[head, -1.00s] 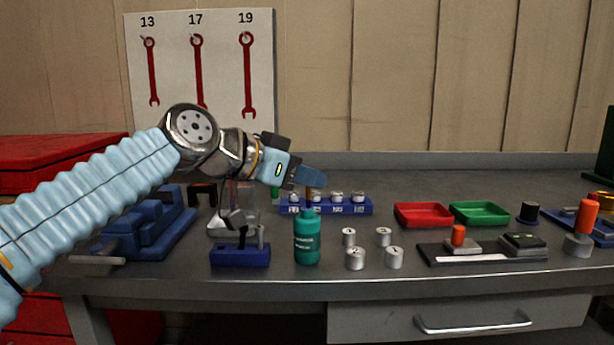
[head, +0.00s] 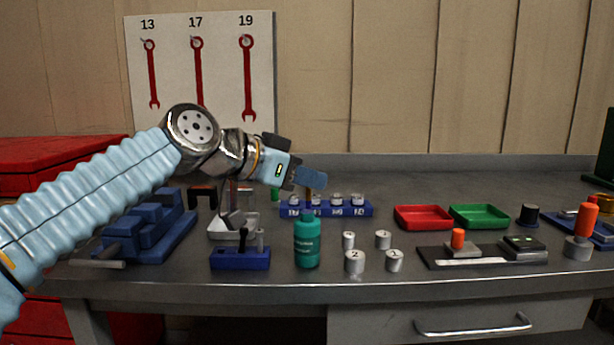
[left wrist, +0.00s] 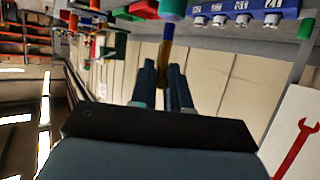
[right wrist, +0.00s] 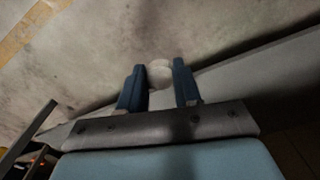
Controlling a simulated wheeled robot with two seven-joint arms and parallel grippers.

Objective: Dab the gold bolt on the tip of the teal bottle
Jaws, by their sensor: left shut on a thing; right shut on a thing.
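The teal bottle (head: 307,243) stands upright on the bench near its front, with its tip at the top. My left gripper (head: 311,180) is above it, shut on the gold bolt (head: 309,194), which points down to the tip. In the left wrist view the gold bolt (left wrist: 166,45) sticks out from between the fingers (left wrist: 168,80), and its far end meets the teal bottle (left wrist: 172,8) in the picture. I cannot tell whether they touch. My right gripper (right wrist: 160,85) shows only in its wrist view, shut on a pale round piece (right wrist: 160,73).
A blue rack (head: 350,209) with several numbered cylinders is behind the bottle, and several loose cylinders (head: 355,261) stand right of it. A blue holder (head: 240,259) is on the left. Red (head: 423,217) and green (head: 480,216) trays lie further right. Bare bench (head: 400,178) lies behind.

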